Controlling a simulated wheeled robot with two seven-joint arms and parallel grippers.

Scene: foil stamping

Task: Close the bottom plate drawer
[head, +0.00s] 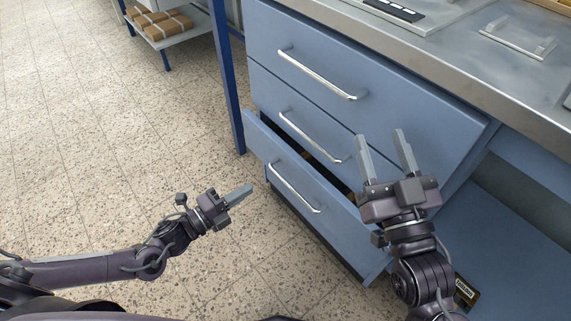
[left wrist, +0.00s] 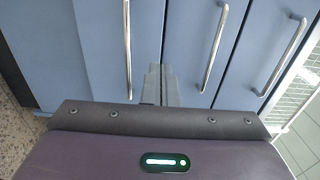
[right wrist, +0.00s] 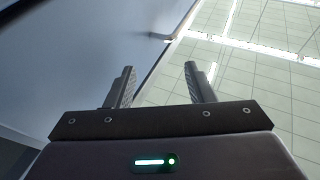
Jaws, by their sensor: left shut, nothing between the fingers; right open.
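The blue bottom drawer (head: 290,205) sticks out of the cabinet, with a dark gap showing above its front. Its silver bar handle (head: 294,188) runs along the drawer front. My left gripper (head: 248,190) is shut and empty, to the left of the drawer front and apart from it. In the left wrist view its shut fingers (left wrist: 160,84) point toward the blue fronts and handles. My right gripper (head: 381,138) is open and empty, in front of the cabinet at the right, hiding part of the drawers. In the right wrist view its spread fingers (right wrist: 158,72) have nothing between them.
Two drawers with silver handles, the top one (head: 320,72) and the middle one (head: 300,128), sit flush above. A metal worktop (head: 450,60) lies over them. A blue post (head: 226,80) and a shelf with brown boxes (head: 160,25) stand left. The speckled floor (head: 110,150) is clear.

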